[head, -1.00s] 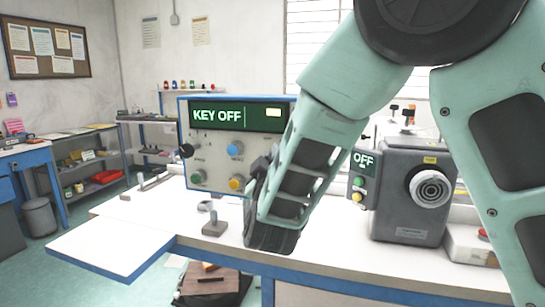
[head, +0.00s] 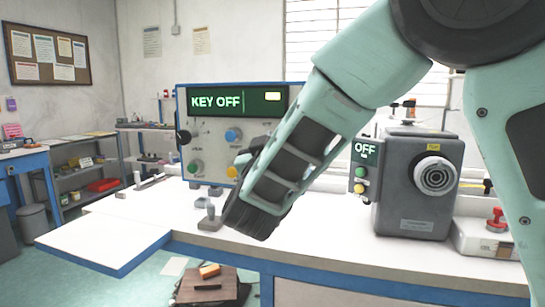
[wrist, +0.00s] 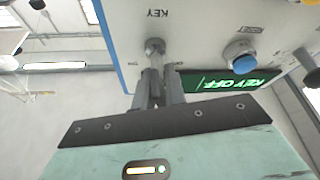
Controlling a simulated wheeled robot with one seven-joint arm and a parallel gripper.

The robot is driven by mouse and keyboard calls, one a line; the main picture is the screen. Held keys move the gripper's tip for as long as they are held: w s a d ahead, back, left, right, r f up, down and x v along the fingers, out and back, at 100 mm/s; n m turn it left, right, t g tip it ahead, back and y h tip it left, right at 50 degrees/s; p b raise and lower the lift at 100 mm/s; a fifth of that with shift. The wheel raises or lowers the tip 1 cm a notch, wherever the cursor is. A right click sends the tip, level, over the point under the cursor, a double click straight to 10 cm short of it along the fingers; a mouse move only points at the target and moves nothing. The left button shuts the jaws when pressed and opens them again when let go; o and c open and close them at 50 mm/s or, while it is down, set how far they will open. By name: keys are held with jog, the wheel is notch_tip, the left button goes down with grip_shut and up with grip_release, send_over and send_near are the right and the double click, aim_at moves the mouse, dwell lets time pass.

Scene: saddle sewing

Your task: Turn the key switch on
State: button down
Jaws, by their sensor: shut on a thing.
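The control box (head: 208,160) stands on the bench, its green display (head: 215,101) reading "KEY OFF". The same display shows upside down in the wrist view (wrist: 235,80). The key switch (wrist: 154,46) is in the wrist view, by the upside-down "KEY" label. My gripper (wrist: 156,68) is shut on the key, with its two narrow fingers closed at the near end of the key. In the head view my forearm and wrist hide the key and the right part of the box front.
A blue knob (wrist: 243,58) sits beside the key; it also shows in the head view (head: 233,135). A grey machine (head: 420,180) with an "OFF" panel stands to the right. A small metal post (head: 210,217) stands on the bench (head: 115,232) in front of the box.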

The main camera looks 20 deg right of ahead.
jog(key=m+g+h+b, duration=0.1)
jog(key=m+b, duration=0.1)
jog(key=m, duration=0.1)
jog(key=m+g+h+b, duration=0.1)
jog(key=m+h+b, duration=0.1)
jog(key=m+b, duration=0.1)
jog(key=m+g+h+b, duration=0.1)
jog(key=m+b, duration=0.1)
jog(key=m, duration=0.1)
jog(key=shift+s+d+f+m+b, duration=0.2)
jog(key=shift+f+m+b, duration=0.1)
jog(key=shift+m, duration=0.1)
jog(key=m+g+b, duration=0.1)
jog(key=m, duration=0.1)
jog(key=m+g+h+b, duration=0.1)
jog(key=m+b, duration=0.1)
jog(key=shift+m, duration=0.3)
jog(key=shift+d+m+g+h+b, duration=0.1)
jog(key=shift+m+g+h+b, duration=0.55)
jog(key=shift+m+b, duration=0.65)
jog(key=shift+r+m+g, duration=0.15)
jog(key=shift+m+g, duration=0.2)
jog(key=shift+m, duration=0.15)
jog(key=c, duration=1.6)
grip_release()
jog(key=shift+o, duration=0.2)
jog(key=shift+s+y, duration=0.1)
jog(key=shift+y, duration=0.15)
